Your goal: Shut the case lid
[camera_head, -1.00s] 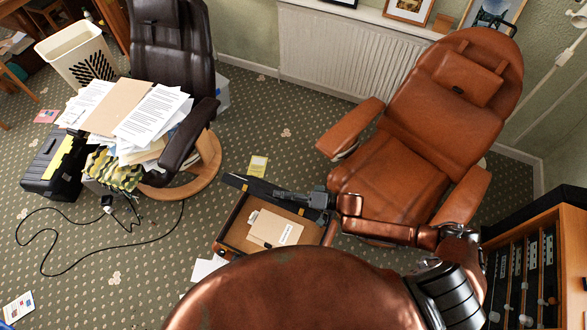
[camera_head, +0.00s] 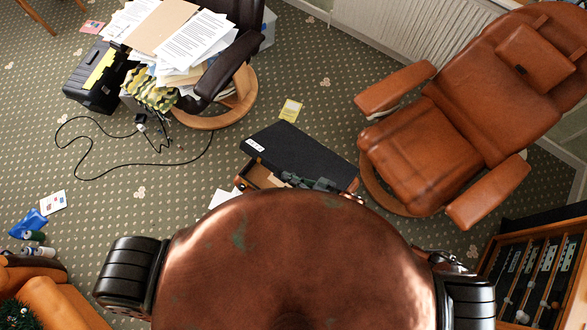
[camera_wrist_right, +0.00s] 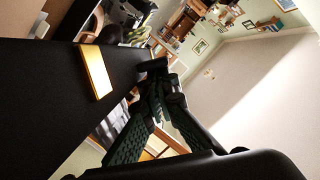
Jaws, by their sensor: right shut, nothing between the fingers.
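The case (camera_head: 255,176) lies on the carpet in front of my body. Its black lid (camera_head: 300,148) is tilted down over most of the brown interior, and a gap shows along the near side. My right gripper (camera_head: 290,179) is shut and empty at that near side, close to the lid's near edge; I cannot tell whether it touches the lid. In the right wrist view a broad black surface, probably the lid (camera_wrist_right: 40,100), lies beside the fingers (camera_wrist_right: 155,72). The case's near part is hidden behind my body. My left gripper is out of view.
A brown leather recliner (camera_head: 430,145) stands right of the case. A dark chair with papers (camera_head: 195,35) and a black toolbox (camera_head: 95,78) are at the upper left. A cable (camera_head: 85,150) lies on the carpet at left. A wooden cabinet (camera_head: 545,265) stands at lower right.

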